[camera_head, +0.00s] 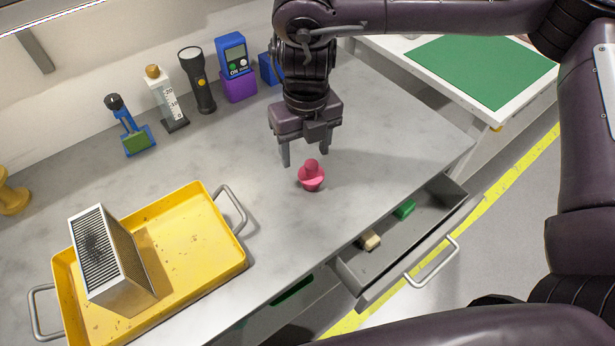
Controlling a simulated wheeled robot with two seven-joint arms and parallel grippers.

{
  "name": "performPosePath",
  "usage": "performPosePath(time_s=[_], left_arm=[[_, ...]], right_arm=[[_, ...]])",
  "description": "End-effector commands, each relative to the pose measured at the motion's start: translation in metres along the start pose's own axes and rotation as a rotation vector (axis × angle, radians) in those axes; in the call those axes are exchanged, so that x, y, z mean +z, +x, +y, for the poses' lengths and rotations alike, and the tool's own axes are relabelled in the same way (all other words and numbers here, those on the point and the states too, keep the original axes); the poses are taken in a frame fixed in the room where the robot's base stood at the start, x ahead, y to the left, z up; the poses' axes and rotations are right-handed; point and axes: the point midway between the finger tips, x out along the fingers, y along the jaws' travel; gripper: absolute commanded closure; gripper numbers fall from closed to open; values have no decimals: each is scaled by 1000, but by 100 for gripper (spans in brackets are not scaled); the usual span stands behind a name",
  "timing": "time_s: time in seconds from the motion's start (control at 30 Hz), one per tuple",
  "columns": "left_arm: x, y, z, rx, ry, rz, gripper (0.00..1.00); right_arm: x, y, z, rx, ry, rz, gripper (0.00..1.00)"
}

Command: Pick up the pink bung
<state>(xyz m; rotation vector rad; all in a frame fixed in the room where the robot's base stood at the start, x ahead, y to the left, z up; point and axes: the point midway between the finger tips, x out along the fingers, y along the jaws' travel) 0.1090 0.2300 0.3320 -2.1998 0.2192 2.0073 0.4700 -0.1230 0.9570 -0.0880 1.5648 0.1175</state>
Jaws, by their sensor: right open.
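The pink bung (312,178) stands upright on the grey worktop, near the middle of the head view, with a narrower knob on top of a wider body. My right gripper (305,158) is above and just behind it, pointing down, with its two fingers apart and nothing between them. The fingertips appear clear of the bung; the exact height gap is hard to tell. My left gripper is not in view.
A yellow tray (213,262) holding a grey vented box (110,258) stands at the left. An open drawer (385,265) with a green block and a beige piece juts out at the front right. Worktop around the bung is clear.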

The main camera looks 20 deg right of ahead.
Motion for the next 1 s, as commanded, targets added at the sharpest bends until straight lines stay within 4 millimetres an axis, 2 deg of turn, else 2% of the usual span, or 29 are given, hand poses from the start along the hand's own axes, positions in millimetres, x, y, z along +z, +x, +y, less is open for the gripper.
performPosePath(time_s=[0.07,0.17,0.7,0.93,1.0], left_arm=[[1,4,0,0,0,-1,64],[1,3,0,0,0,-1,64],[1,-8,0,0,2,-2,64],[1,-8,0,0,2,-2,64],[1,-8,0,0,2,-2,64]], right_arm=[[1,1,-9,-16,15,5,41],[0,7,-12,-21,19,10,41],[-5,73,-14,-19,17,9,41],[-5,75,-14,-19,18,7,41],[-4,74,-14,-19,18,7,48]])
